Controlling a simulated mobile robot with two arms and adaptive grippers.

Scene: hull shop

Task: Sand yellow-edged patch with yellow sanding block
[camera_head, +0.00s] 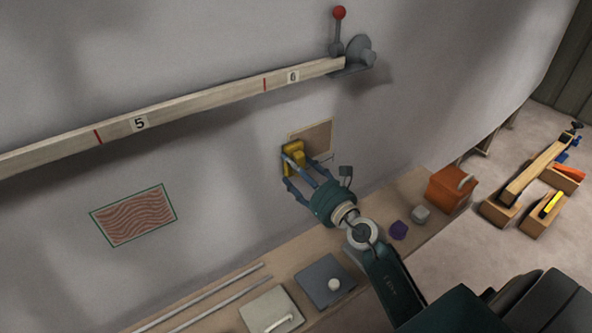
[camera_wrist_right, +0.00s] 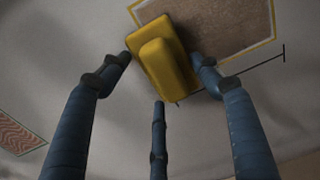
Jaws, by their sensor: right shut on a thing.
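The yellow-edged patch (camera_head: 318,137) is a brown, grainy rectangle on the grey wall, near the middle of the head view. It also shows at the top of the right wrist view (camera_wrist_right: 238,32). My right gripper (camera_head: 291,166) is shut on the yellow sanding block (camera_head: 294,153). In the right wrist view the block (camera_wrist_right: 160,62) sits between the fingers and covers the patch's lower left part. Whether the block presses on the surface or is slightly off it I cannot tell. My left gripper is not in view.
A green-edged patch with wavy lines (camera_head: 134,215) is on the wall at left. A wooden rail (camera_head: 200,107) with a red-knobbed lever (camera_head: 338,30) runs above.

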